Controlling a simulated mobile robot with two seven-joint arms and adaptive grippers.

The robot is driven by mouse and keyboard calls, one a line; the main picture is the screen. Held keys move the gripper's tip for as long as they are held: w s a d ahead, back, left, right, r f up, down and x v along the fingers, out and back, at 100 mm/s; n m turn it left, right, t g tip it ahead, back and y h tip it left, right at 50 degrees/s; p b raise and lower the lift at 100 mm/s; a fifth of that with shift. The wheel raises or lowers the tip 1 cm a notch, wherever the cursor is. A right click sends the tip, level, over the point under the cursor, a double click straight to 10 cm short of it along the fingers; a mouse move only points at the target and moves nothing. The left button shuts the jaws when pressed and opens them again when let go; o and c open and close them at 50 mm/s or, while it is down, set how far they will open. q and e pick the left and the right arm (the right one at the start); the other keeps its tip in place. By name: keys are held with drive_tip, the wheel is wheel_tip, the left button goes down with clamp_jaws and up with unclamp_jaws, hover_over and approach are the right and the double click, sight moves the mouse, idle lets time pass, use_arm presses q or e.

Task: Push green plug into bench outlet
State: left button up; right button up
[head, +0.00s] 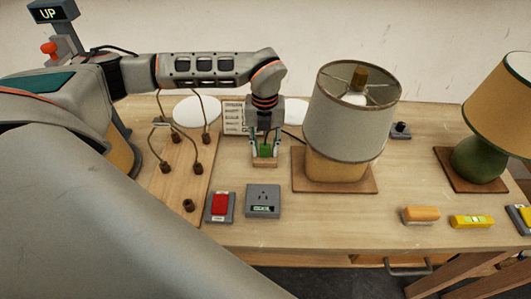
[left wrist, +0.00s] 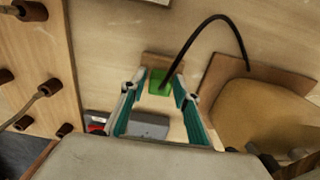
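The green plug (head: 265,150) sits upright on a small wooden block (head: 264,163) on the bench. A black cord runs from it towards the lamp, clear in the left wrist view, where the plug (left wrist: 160,79) shows between my fingers. My left gripper (head: 264,153) points down over the plug. Its fingers (left wrist: 157,88) are apart on either side of the plug, with small gaps showing. The bench outlet (head: 263,200) is a grey box with dark slots, nearer the front than the plug. Part of it shows between and behind the fingers in the left wrist view (left wrist: 150,128). My right gripper is not visible.
A red switch box (head: 220,207) stands left of the outlet. A lamp with a grey shade (head: 350,115) stands close right of my gripper. A board with brown posts and cords (head: 180,150) is at left. An orange block (head: 421,214) and yellow level (head: 471,222) lie at right.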

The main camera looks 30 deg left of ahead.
sight(265, 146)
use_arm(q)
drive_tip(key=shift+c, duration=0.5)
drive_tip(key=c, duration=0.7)
drive_tip(key=shift+r, duration=0.1)
drive_tip(key=shift+r+p, duration=1)
drive_tip(key=shift+r, duration=0.1)
drive_tip(key=shift+r+p, duration=1)
drive_tip(key=shift+r, duration=0.35)
drive_tip(key=shift+s, duration=0.1)
